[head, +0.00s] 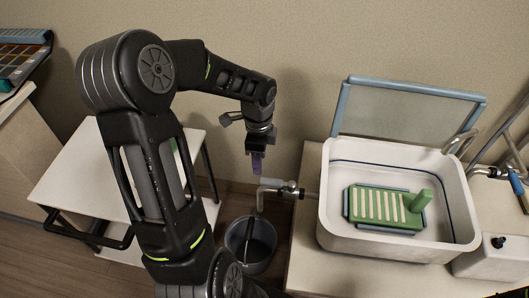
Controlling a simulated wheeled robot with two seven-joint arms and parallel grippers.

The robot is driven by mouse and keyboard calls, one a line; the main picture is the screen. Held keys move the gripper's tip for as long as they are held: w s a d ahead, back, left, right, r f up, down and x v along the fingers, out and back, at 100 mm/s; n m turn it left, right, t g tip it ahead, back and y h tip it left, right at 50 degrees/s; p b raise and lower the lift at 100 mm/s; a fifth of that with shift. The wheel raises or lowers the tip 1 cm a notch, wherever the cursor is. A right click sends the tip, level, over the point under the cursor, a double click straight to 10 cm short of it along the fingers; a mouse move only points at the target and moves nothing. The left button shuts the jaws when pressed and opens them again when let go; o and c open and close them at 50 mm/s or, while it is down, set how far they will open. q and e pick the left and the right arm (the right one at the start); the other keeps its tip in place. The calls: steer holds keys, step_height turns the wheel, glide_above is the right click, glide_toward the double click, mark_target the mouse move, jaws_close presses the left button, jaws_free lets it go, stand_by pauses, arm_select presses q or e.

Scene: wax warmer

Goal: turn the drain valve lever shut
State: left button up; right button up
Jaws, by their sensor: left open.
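The drain pipe (307,194) comes out of the left side of the white tank and bends down over a dark bucket. A pale grey-blue lever (273,183) lies roughly along the top of the pipe, near its bend. A gap seems to show between the tips and the lever, but I cannot judge the depth. My right gripper is not in view.
The white tank (330,215) has a raised lid (410,112) and a green slatted block (377,207) inside. The bucket (262,262) stands below the spout. A blue-handled valve (515,181) is at far right. A white table (75,190) stands left.

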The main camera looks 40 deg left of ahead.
mark_target(278, 183)
arm_select(q)
steer(key=shift+f, duration=0.1)
steer(key=shift+f, duration=0.1)
step_height(278, 183, down, 8)
steer(key=b, duration=0.7)
steer(key=shift+f+b, duration=0.1)
steer(key=shift+b, duration=0.2)
steer(key=shift+f, duration=0.15)
jaws_close()
stand_by(0.5)
